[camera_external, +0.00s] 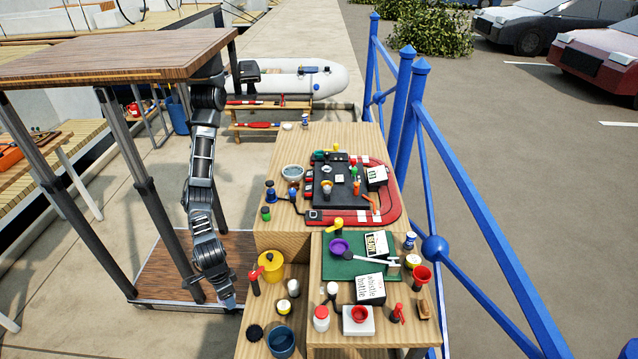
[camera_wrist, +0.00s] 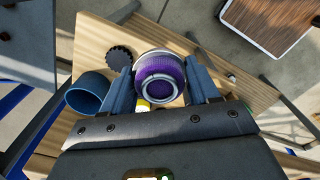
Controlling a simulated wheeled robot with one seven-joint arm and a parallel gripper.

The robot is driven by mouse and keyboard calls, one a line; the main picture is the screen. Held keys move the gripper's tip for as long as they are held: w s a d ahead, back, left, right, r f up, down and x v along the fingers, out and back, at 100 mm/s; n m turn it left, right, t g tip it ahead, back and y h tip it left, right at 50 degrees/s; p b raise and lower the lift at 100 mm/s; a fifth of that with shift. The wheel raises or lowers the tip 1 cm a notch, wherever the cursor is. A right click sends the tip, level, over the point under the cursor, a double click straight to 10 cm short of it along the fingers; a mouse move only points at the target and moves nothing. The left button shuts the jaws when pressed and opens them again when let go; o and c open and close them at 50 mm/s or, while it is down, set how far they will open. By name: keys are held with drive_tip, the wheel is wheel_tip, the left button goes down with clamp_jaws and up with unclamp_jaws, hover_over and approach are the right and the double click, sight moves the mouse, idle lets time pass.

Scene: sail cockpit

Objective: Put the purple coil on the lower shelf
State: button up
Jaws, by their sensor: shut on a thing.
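The purple coil (camera_wrist: 160,75), round with a pale rim, sits between the two fingers of my gripper (camera_wrist: 165,88) in the wrist view. The gripper is shut on it. In the external view my gripper (camera_external: 228,301) hangs at the left edge of the wooden stand; the coil is hard to make out there. A brown lower shelf (camera_external: 165,275) lies under a tall wooden table, left of and behind my gripper. It also shows at the top right of the wrist view (camera_wrist: 268,22).
A blue cup (camera_external: 281,341) and a black disc (camera_external: 254,333) stand on the near-left wooden surface (camera_external: 243,348). A yellow pot (camera_external: 271,266) is close by. Table posts (camera_external: 137,160) flank the lower shelf. Its visible part looks bare. A tall tabletop (camera_external: 110,55) covers it.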

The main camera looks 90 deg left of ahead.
drive_tip(key=shift+a+f, duration=0.15)
drive_tip(key=shift+f, duration=0.25)
hover_over(268, 311)
wheel_tip(268, 311, down, 7)
drive_tip(key=shift+r, duration=0.1)
drive_tip(key=shift+f+b, duration=0.45)
drive_tip(key=shift+f, duration=1.55)
drive_tip(key=shift+f, duration=0.1)
drive_tip(key=shift+f, duration=0.15)
drive_tip(key=o, duration=1.1)
drive_tip(key=shift+o, duration=0.2)
wheel_tip(268, 311, up, 12)
drive_tip(key=p, duration=0.1)
drive_tip(key=shift+r, duration=0.25)
